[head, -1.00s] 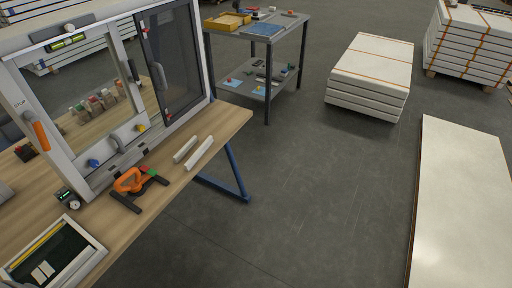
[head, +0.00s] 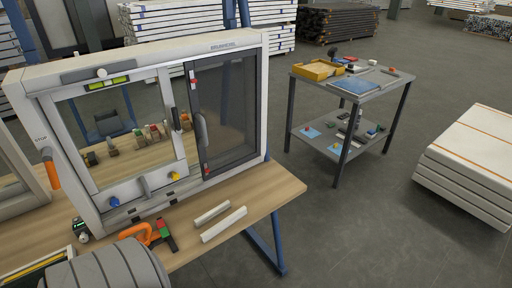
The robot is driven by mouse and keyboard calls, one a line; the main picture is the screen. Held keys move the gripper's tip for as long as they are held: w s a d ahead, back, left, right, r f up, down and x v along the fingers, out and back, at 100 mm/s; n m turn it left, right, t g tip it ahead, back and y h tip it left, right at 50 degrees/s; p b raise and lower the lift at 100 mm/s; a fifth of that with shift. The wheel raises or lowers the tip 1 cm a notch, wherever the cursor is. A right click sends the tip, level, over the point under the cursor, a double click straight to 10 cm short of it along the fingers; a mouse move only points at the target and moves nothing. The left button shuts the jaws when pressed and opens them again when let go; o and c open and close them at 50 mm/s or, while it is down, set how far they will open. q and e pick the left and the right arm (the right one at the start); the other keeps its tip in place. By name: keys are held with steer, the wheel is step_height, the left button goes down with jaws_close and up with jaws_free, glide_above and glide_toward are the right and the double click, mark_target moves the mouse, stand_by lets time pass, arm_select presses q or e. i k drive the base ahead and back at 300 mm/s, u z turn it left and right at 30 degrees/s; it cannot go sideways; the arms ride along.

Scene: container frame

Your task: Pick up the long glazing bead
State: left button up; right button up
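Two white glazing beads lie side by side on the wooden bench top (head: 285,193), in front of the window frame. The long glazing bead (head: 224,225) is nearer the bench's front edge. The shorter bead (head: 212,213) lies just behind it, apart from it and roughly parallel. Both beads are uncovered, and nothing touches the long one. Neither of my grippers shows in the head view.
The window frame (head: 262,110) stands upright behind the beads. An orange-handled tool (head: 150,234) lies left of them. A grey ribbed part of mine covers the bottom left corner. A grey trolley (head: 345,95) stands beyond the bench, with open floor between.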

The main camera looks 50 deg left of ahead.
mark_target(213, 231)
steer(key=i, duration=2.6)
steer(key=u, duration=3.35)
steer(key=i, duration=0.55)
steer(key=z, duration=0.05)
